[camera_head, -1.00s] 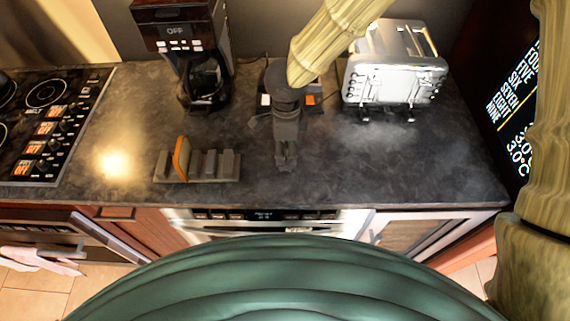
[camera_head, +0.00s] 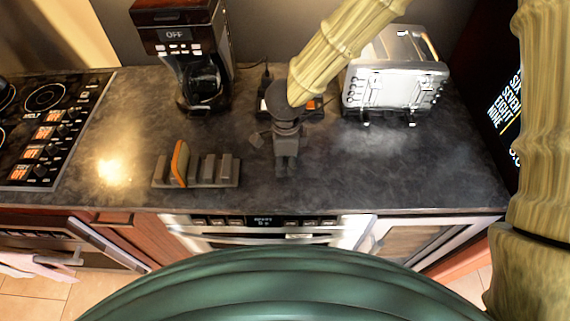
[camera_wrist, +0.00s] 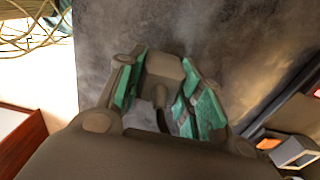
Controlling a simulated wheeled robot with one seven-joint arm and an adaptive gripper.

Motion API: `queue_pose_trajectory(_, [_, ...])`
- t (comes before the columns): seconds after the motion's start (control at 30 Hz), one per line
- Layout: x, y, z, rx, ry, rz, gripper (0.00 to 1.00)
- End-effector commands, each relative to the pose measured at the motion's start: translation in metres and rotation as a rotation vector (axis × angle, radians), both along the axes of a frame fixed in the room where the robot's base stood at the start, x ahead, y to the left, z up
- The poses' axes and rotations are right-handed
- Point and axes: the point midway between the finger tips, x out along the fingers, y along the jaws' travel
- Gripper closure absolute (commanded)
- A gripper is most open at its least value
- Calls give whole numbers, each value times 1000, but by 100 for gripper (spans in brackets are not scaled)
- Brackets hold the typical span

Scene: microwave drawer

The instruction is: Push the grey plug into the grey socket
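My gripper (camera_head: 286,168) points down over the dark counter, in front of a power strip (camera_head: 262,107). In the wrist view my gripper (camera_wrist: 160,88) has its teal pads on both sides of a grey block, the grey plug (camera_wrist: 163,68), and looks shut on it. A dark lead-like piece shows below the plug between the fingers. The strip has orange and white parts, which show at the lower right of the wrist view, apart from the plug. The grey socket cannot be made out clearly; my gripper and arm hide part of the strip in the head view.
A coffee maker (camera_head: 190,55) stands behind left and a silver toaster (camera_head: 396,80) behind right. A low grey rack (camera_head: 210,170) with an orange piece sits left of my gripper. A stove (camera_head: 45,125) is at the far left. Counter to the right of my gripper is clear.

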Motion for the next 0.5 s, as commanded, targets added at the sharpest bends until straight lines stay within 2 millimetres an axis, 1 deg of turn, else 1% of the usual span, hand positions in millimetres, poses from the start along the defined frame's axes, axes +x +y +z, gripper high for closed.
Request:
queue_pose_trajectory(0.17, [0, 0, 2, 0, 0, 0, 89])
queue_pose_trajectory(0.5, [0, 0, 14, 0, 0, 0, 89])
